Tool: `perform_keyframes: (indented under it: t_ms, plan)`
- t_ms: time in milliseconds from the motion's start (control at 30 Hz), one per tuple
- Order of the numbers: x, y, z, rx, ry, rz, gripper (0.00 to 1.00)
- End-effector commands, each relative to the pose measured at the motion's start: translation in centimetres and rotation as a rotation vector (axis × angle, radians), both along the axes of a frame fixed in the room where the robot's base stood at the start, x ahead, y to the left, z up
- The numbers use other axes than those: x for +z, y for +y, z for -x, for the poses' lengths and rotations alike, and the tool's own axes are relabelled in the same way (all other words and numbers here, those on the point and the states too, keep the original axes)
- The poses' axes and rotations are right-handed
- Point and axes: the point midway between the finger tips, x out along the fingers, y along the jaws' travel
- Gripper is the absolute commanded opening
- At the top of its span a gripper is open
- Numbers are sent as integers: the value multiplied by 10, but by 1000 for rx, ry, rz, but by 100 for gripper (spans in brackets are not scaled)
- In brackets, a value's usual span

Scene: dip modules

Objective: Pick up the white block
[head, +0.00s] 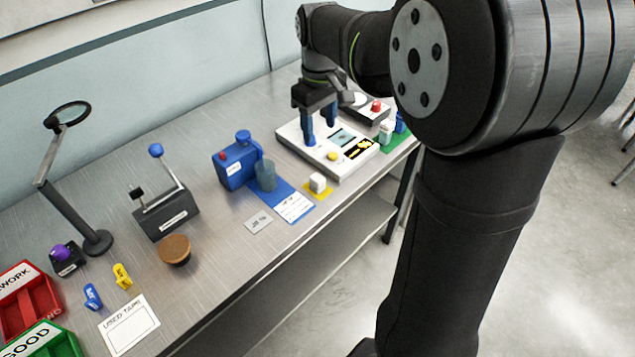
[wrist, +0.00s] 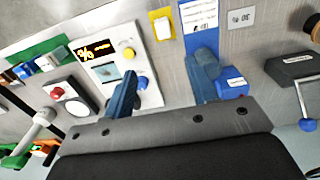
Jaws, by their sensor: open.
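A small white block (head: 318,182) sits on a yellow pad (head: 327,193) near the table's front edge. The block (wrist: 162,27) and its pad also show in the wrist view, at the top, beyond my fingers. My gripper (head: 320,130) is open and empty, with two blue fingers pointing down over the white instrument (head: 292,134), behind the block in the head view. In the wrist view my gripper (wrist: 167,66) has its fingers wide apart, and the block lies between their lines but away from the tips. Another whitish block (head: 387,129) stands on a green mat at the right.
The white instrument has a screen and a yellow knob (head: 333,155). A blue machine (head: 237,168) with a grey cylinder (head: 265,175) stands left of the block. A label card (head: 295,207) lies beside the yellow pad. A red-button box (head: 377,107) is at the back right.

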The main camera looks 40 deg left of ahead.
Motion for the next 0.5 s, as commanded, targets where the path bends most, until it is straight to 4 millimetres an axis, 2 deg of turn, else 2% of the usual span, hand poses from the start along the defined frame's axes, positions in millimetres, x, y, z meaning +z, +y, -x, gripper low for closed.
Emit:
perform_keyframes:
  t_ms: [500]
  plan:
    - [-101, -1, 1, 3, 2, 4, 53]
